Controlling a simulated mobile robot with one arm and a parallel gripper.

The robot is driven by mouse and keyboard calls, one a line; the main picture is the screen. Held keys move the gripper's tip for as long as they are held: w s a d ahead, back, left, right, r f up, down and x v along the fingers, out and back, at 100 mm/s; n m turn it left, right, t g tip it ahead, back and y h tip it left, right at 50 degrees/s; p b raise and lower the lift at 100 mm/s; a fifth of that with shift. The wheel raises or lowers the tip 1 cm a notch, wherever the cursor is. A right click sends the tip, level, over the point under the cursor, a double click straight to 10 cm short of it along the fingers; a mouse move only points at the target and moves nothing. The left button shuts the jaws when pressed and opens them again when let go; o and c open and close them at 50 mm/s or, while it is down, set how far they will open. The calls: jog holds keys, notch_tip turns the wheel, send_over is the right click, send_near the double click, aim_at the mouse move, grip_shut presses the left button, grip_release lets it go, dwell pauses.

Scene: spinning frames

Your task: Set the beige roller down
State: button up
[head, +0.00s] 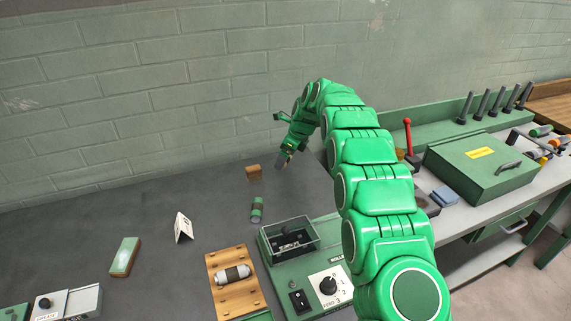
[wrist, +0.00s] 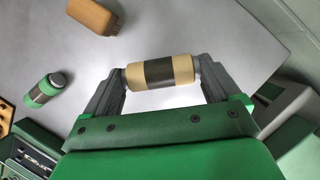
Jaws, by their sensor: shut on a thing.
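The beige roller (wrist: 182,69), with a dark band around its middle, lies crosswise between the two fingers of my gripper (wrist: 160,74) in the wrist view. The gripper is shut on the roller's two ends. In the head view my gripper (head: 283,158) is over the far right part of the dark grey table (head: 150,206); the roller cannot be made out there. Whether the roller touches the tabletop or hangs above it I cannot tell.
A brown block (head: 253,171) and a green roller (head: 257,209) are left of my gripper. A white card (head: 183,227), a wooden tray (head: 219,298) with a pale roller (head: 232,273), and a green machine (head: 275,272) stand nearer. Bare tabletop surrounds the block.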

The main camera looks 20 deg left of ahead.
jog(key=shift+w+a+f, duration=0.1)
jog(key=shift+w, duration=0.05)
jog(key=shift+w+a+f, duration=0.1)
jog(key=shift+w+f, duration=0.1)
jog(key=shift+f, duration=1.65)
jog(key=o, duration=0.9)
jog(key=shift+c, duration=0.2)
